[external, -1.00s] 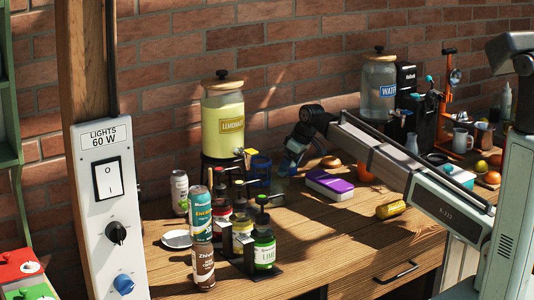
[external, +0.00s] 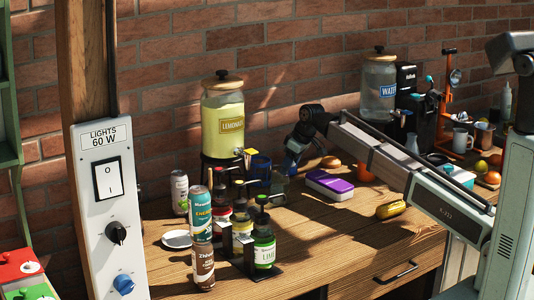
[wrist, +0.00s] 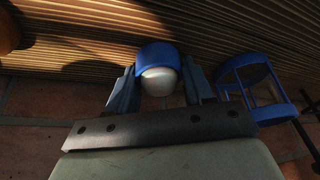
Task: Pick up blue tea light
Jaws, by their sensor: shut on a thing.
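The blue tea light (wrist: 158,56), a short blue cup with a pale rounded end, is between the two fingers of my gripper (wrist: 159,88) in the wrist view. The fingers are shut on its sides. In the external view my gripper (external: 289,163) is over the back of the table, to the right of the lemonade jar. The tea light is too small and shaded there to make out. I cannot tell whether it is clear of the wood.
A blue open-framed holder (wrist: 282,111) stands close beside my gripper; it also shows in the external view (external: 260,168). The lemonade jar (external: 223,118) and several bottles stand left. The front middle of the table is clear.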

